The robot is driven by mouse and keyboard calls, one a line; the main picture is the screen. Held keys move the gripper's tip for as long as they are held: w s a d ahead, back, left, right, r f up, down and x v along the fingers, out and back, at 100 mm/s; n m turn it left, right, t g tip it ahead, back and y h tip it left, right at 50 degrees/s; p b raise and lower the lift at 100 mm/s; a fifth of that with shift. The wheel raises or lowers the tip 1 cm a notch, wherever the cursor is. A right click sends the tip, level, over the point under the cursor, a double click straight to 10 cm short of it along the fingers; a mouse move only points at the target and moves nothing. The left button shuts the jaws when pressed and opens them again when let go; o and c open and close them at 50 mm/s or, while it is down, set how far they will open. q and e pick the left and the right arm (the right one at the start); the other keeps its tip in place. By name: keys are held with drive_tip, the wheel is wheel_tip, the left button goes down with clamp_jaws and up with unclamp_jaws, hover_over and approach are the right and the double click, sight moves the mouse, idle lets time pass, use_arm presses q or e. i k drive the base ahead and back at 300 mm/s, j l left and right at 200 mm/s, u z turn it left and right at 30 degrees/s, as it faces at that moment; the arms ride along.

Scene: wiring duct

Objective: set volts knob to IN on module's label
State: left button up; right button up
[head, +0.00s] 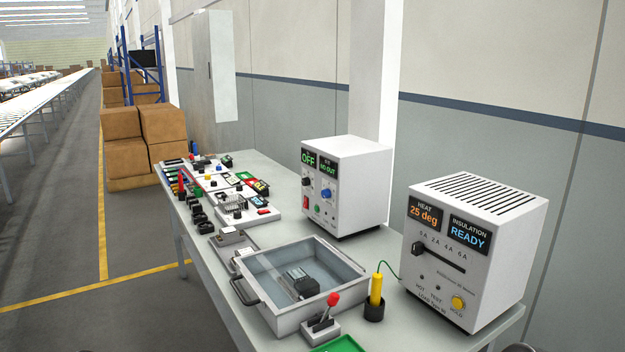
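A white power unit (345,185) stands at the back of the table, with displays reading OFF (308,157) and NO OUT (328,167). Its front has a black knob (306,181), a blue knob (326,194), a red switch (306,201) and a green button (317,209). The lettering by the knobs is too small to read, so I cannot tell which is the volts knob or where it points. A dark module (298,283) lies in a grey drawer-like tray (336,257); no label on it is readable. Neither gripper is recognisable in view.
A white tester (470,250) reading 25 deg and READY stands at the right. A yellow probe (377,290) in a black holder and a red-knobbed lever (331,300) stand in front. Small parts and boards crowd the table's far left. Cartons (122,157) stand beyond.

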sight(306, 181)
drive_tip(key=i, duration=0.35)
drive_tip(key=j, duration=0.45)
drive_tip(key=i+j+z, duration=0.1)
drive_tip(key=j, duration=0.45)
drive_tip(key=i+j, duration=0.1)
drive_tip(key=j, duration=0.4)
drive_tip(key=i+j+z, duration=0.15)
drive_tip(key=j, duration=0.4)
drive_tip(key=i+j, duration=0.15)
drive_tip(key=j, duration=0.25)
drive_tip(key=i+j+z, duration=0.15)
drive_tip(key=j, duration=0.25)
drive_tip(key=i+j, duration=0.2)
drive_tip(key=j, duration=0.25)
drive_tip(key=i+j+z, duration=0.1)
drive_tip(key=j, duration=0.3)
drive_tip(key=i+j, duration=0.2)
drive_tip(key=j, duration=0.25)
drive_tip(key=i+j+z, duration=0.15)
drive_tip(key=j, duration=0.3)
drive_tip(key=i+j, duration=0.1)
drive_tip(key=j, duration=0.35)
drive_tip(key=i+j+z, duration=0.1)
drive_tip(key=j, duration=0.35)
